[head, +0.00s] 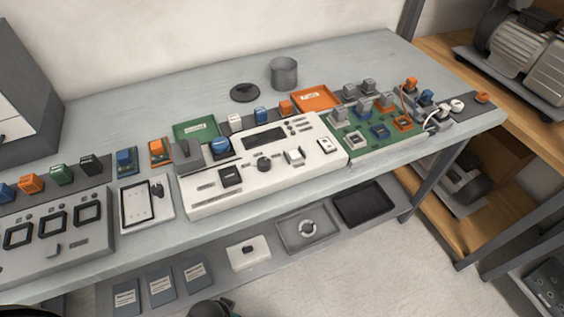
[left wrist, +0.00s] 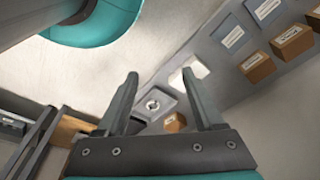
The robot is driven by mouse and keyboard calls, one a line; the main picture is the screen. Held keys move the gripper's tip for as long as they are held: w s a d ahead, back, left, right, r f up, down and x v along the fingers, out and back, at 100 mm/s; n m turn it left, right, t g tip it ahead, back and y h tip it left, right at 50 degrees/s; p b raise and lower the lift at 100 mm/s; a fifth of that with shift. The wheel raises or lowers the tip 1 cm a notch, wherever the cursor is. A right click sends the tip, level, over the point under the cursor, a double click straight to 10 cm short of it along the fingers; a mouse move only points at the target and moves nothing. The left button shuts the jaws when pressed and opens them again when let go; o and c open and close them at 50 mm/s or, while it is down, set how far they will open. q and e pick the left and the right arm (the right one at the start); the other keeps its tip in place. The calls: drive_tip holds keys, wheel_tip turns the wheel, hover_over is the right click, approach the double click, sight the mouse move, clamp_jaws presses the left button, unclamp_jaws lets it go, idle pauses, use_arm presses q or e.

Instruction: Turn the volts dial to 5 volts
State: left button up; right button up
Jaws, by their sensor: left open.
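The white control panel (head: 205,208) lies on the grey workbench in the head view. My right gripper is not clearly in view.
On the bench (head: 350,60), a green circuit board (head: 358,158) is right of the panel and a tablet (head: 146,204) left. A grey cup (head: 284,74) stands behind. The lower shelf holds a white box (head: 248,252), a ring tray (head: 290,240) and a black tray (head: 359,203).

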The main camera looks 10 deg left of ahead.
use_arm(q)
drive_tip(key=w+d+r+m+h, duration=0.15)
drive_tip(key=w+d+r, duration=0.35)
drive_tip(key=r, duration=0.6)
drive_tip(key=w+d+r+m+h, duration=0.15)
drive_tip(key=w+d+r, duration=0.25)
drive_tip(key=w+r, duration=0.55)
drive_tip(key=w+d+r+m, duration=0.3)
drive_tip(key=w+d+r, duration=0.15)
drive_tip(key=r, duration=0.75)
drive_tip(key=g+y, duration=0.2)
drive_tip(key=y, duration=0.1)
approach(263, 161)
wheel_tip(263, 161, down, 9)
drive_tip(key=b, duration=0.4)
drive_tip(key=shift+d+r, duration=0.15)
use_arm(e)
drive_tip(key=f, duration=0.4)
drive_tip(key=shift+s+a, duration=0.15)
drive_tip(key=shift+a, duration=0.05)
use_arm(q)
clamp_jaws()
